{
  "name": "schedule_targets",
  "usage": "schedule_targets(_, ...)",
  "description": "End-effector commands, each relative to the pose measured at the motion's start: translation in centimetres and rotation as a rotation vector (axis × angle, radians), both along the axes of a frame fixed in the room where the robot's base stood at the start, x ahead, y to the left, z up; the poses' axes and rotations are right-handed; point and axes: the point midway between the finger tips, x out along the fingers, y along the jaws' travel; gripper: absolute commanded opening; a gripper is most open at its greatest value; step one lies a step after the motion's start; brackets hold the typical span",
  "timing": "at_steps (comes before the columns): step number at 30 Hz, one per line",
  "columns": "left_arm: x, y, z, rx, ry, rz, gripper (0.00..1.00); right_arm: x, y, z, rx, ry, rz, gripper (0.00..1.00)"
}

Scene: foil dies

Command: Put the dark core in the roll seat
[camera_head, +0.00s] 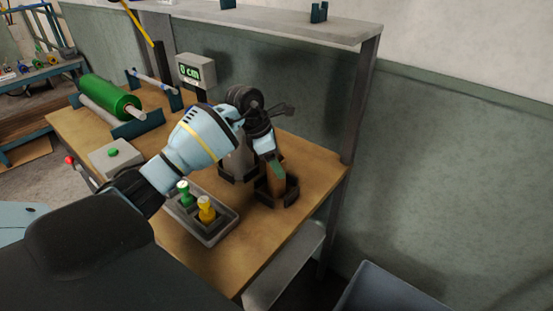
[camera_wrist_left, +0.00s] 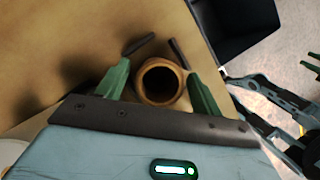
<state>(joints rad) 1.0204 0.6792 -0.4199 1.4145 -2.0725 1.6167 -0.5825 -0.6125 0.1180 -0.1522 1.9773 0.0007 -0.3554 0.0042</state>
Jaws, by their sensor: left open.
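My left gripper (camera_head: 268,153) comes in from the left and points down over a dark holder (camera_head: 289,191) at the right end of the wooden bench. In the left wrist view its two green fingers (camera_wrist_left: 160,75) are apart, on either side of a hollow brown core (camera_wrist_left: 160,85) seen from above. I cannot tell whether they touch it. In the head view the gripper largely hides this core. A grey upright cylinder (camera_head: 237,163) stands behind, partly covered by the gripper. Teal brackets (camera_head: 137,122) near the green roll look like a roll seat.
A green roll (camera_head: 108,95) lies at the bench's left end. A grey tray (camera_head: 228,224) holds a green and a yellow stamp-like piece. A display (camera_head: 195,71) stands behind my arm. A shelf (camera_head: 270,27) runs above the bench. A dark bin (camera_head: 385,290) is at lower right.

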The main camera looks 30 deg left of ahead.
Motion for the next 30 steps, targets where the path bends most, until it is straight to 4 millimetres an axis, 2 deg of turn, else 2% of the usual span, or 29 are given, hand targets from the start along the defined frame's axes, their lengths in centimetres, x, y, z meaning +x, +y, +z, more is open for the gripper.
schedule_targets(8, -0.1, 0.2, 0.9, 0.0, -0.003, 0.001, 0.67, 0.2, 0.2, 0.2, 0.006, -0.005, -0.007, 0.36)
schedule_targets(11, -0.4, 0.7, 2.2, 0.001, -0.004, 0.001, 0.67, 0.2, 0.2, 0.2, 0.006, -0.004, -0.007, 0.36)
schedule_targets(21, -2.1, 2.6, 8.3, 0.002, -0.004, 0.001, 0.67, 0.0, 0.1, 0.0, 0.002, 0.0, -0.002, 0.36)
schedule_targets(27, -2.7, 3.3, 10.6, 0.001, -0.001, 0.0, 0.67, -0.1, -0.1, -0.1, -0.003, 0.003, 0.004, 0.36)
schedule_targets(30, -2.9, 3.4, 11.2, 0.001, -0.001, 0.0, 0.67, -0.2, -0.1, -0.1, -0.003, 0.003, 0.004, 0.36)
